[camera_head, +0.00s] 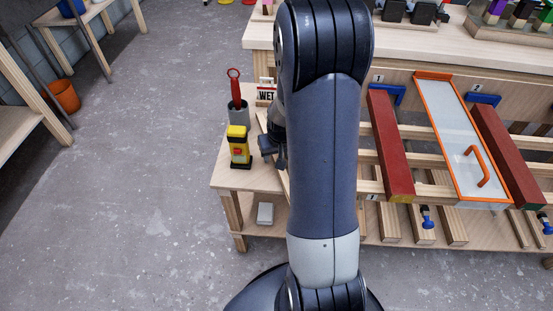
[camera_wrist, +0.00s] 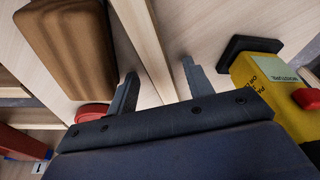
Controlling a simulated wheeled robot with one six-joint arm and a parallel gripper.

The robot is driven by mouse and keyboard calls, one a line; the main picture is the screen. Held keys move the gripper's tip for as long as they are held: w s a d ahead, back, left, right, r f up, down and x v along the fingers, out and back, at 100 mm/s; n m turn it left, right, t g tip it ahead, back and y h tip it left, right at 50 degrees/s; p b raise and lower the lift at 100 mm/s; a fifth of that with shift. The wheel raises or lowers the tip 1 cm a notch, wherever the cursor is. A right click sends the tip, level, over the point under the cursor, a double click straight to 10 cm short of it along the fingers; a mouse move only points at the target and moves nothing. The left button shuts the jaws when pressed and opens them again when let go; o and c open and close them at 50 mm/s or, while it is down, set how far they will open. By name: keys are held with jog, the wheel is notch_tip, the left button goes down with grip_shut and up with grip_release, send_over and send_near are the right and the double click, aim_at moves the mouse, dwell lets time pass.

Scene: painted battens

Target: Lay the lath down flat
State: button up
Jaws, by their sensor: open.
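A pale bare-wood strip, which I take to be the lath (camera_wrist: 146,40), runs from the top edge of the wrist view down between my fingers. Two of its faces show, so it seems to stand on edge, but I cannot tell whether it leans. My gripper (camera_wrist: 159,68) is open, with one finger on each side of the strip and a gap visible on the right. In the head view my gripper (camera_head: 268,150) is at the left end of the bench, mostly hidden by my arm. A pale strip (camera_head: 285,184) shows beside my arm there.
A yellow device with a red button (camera_head: 239,146) stands close left of my gripper. A grey cup with a red-handled tool (camera_head: 237,108) and a WET sign (camera_head: 266,94) are behind. A brown block (camera_wrist: 68,45) is near the left finger. Red battens (camera_head: 390,145) lie right.

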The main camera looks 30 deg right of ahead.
jog(key=shift+c, duration=0.3)
grip_shut()
dwell(0.3)
